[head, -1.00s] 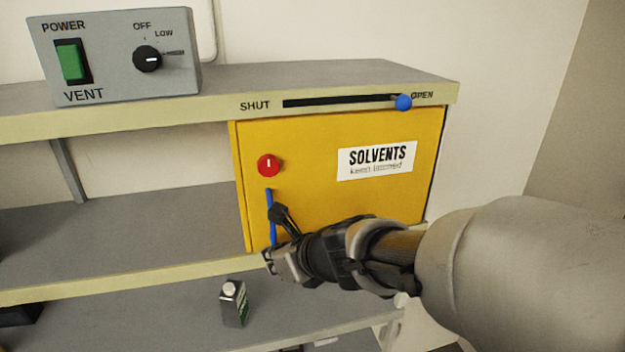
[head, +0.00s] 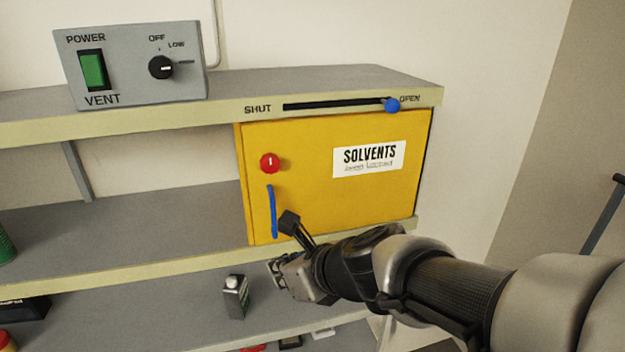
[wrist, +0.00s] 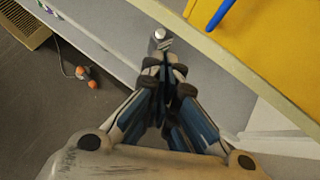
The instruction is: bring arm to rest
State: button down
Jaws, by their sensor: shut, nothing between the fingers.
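My gripper (head: 277,272) is in front of the shelf edge, below and in front of the yellow solvents cabinet (head: 310,205). It also shows in the wrist view (wrist: 163,68), with its fingers together and nothing between them. The gripper is apart from the blue door handle (head: 272,211), which is above and to the left of it. My forearm runs from the gripper to the lower right and covers part of the shelf edges. The cabinet door looks closed.
A grey bottle (head: 236,297) stands on the lower shelf, left of my gripper. The vent box (head: 130,65) sits on the top shelf. A slider with a blue knob (head: 392,105) is at the OPEN end. A red knob (head: 270,163) is on the cabinet door.

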jog(key=s+d+f+n+g+h+b, duration=0.1)
jog(key=s+d+f+n+h+b, duration=0.1)
jog(key=s+d+f+n+b, duration=0.4)
jog(key=s+d+f+n+h+b, duration=0.2)
jog(key=s+d+f+n+b, duration=0.4)
jog(key=f+n+b, duration=0.6)
jog(key=s+d+f+n+g+h+b, duration=0.1)
jog(key=s+d+f+n+h+b, duration=0.2)
jog(key=s+d+f+n+b, duration=0.4)
jog(key=d+f+n+b, duration=0.2)
jog(key=d+f+b, duration=0.1)
jog(key=f+b, duration=0.2)
jog(key=shift+f+g, duration=0.3)
jog(key=shift+f, duration=0.6)
jog(key=c, duration=2.3)
grip_release()
